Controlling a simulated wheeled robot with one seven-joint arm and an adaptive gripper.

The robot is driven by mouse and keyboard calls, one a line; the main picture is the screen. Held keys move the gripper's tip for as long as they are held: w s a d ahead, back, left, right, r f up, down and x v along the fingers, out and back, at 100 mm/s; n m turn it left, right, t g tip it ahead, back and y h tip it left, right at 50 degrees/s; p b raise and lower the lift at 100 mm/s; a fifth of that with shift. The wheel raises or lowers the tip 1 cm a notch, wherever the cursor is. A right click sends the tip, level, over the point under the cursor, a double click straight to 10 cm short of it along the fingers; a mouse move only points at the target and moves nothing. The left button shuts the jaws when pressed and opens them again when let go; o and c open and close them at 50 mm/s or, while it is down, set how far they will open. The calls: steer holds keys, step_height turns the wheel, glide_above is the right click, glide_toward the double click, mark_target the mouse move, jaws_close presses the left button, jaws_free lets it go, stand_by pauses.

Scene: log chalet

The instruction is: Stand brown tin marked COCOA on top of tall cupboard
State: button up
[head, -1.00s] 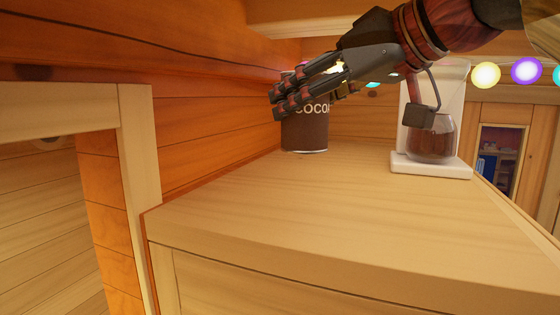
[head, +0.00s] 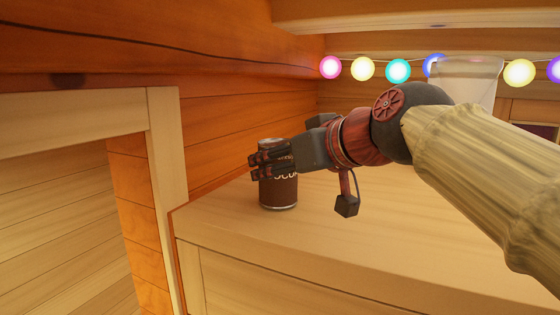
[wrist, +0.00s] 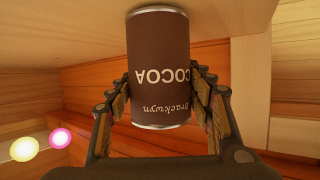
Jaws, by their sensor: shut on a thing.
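The brown tin marked COCOA (head: 279,190) is upright at the left part of the tall cupboard's top (head: 330,235), near the log wall. My gripper (head: 268,160) reaches in from the right and is shut around the tin's upper part. In the wrist view the tin (wrist: 158,75) sits between the two fingers (wrist: 160,105), its lettering upside down in that picture. The fingers hide part of the label in the head view. I cannot tell whether the tin's base touches the cupboard top or hangs just above it.
A white appliance (head: 468,78) stands behind my arm, mostly hidden. The log wall (head: 225,130) runs close along the left of the cupboard, and a beam (head: 400,15) crosses above. Coloured lights (head: 398,70) hang at the back. The cupboard top in front of the tin is clear.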

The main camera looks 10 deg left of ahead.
steer(key=shift+d+f, duration=0.1)
steer(key=shift+f, duration=0.05)
steer(key=shift+f, duration=0.15)
steer(key=o, duration=1.3)
steer(key=shift+r, duration=0.25)
steer(key=b+v, duration=0.3)
steer(key=v, duration=0.9)
steer(key=shift+f+b, duration=0.15)
steer(key=shift+b, duration=0.15)
